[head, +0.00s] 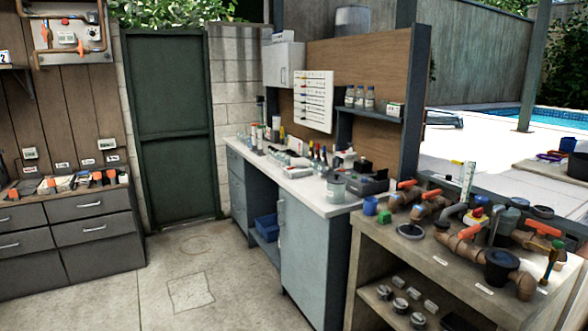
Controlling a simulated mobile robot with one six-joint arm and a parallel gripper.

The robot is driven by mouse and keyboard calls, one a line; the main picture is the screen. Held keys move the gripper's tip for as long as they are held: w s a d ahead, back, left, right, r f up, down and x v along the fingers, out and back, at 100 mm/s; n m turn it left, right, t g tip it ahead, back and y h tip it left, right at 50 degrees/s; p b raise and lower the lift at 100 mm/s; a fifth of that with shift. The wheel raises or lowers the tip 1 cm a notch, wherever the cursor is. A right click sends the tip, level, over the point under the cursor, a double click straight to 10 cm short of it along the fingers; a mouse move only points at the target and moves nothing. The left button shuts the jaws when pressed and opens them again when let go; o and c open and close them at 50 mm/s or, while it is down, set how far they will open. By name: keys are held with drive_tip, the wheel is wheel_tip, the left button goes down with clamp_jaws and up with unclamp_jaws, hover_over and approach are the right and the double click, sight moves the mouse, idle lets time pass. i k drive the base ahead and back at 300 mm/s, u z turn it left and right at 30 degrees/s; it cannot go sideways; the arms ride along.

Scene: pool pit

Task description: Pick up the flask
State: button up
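A white counter (299,184) runs along the wall in the middle of the head view. Several small bottles and pieces of clear glassware (296,146) stand crowded along its back. The flask may be among them, but they are too small for me to tell which one it is. My gripper is not in view.
A grey drawer cabinet (88,232) with tools on top stands at the left. A green door (172,130) is closed at the back. The concrete floor (205,265) between them is clear.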

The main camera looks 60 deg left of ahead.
sight(314, 163)
drive_tip(key=u, duration=0.25)
drive_tip(key=k, duration=0.55)
drive_tip(key=u, duration=0.9)
drive_tip(key=k, duration=0.75)
drive_tip(key=u, duration=1.1)
drive_tip(key=i, duration=1.2)
drive_tip(key=u, duration=0.45)
drive_tip(key=i, duration=2.35)
drive_tip(key=z, duration=0.3)
